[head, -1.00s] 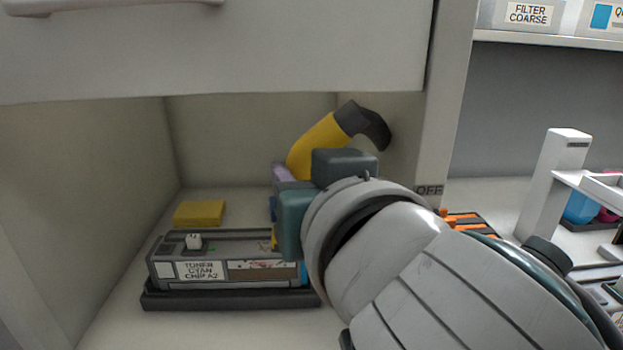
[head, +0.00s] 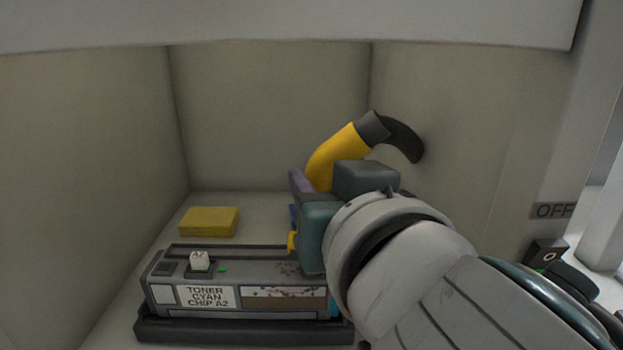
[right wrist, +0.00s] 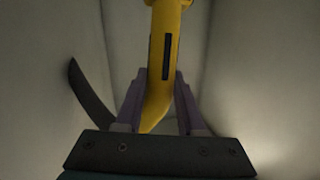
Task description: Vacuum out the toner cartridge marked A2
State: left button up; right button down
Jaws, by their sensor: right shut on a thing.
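The toner cartridge (head: 287,297), labelled TONER CYAN CHIP A2, lies in a black tray (head: 240,331) on the floor of an enclosed bay. It has a white knob and a small green light on top, and dark specks near its right end. My right gripper (head: 297,215) is shut on a yellow vacuum nozzle (head: 335,152) with a dark hose end, above the cartridge's right part. In the right wrist view the yellow nozzle (right wrist: 162,60) stands between the two purple fingers (right wrist: 160,100). The nozzle tip is mostly hidden by my gripper. My left gripper is not in view.
A yellow block (head: 209,221) lies behind the cartridge. Bay walls stand left, behind and right, with a panel edge above (head: 300,25). An OFF label (head: 555,210) is on the right post, and a dark box (head: 545,253) stands below it.

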aim_at(325, 151)
jog(key=shift+f, duration=0.35)
jog(key=shift+s+f+b, duration=0.1)
jog(key=shift+f+b, duration=0.3)
dwell(1.0)
dwell(0.9)
dwell(0.6)
notch_tip(325, 151, up, 5)
jog(key=p, duration=0.5)
jog(key=shift+r, duration=0.1)
jog(key=shift+s, duration=0.1)
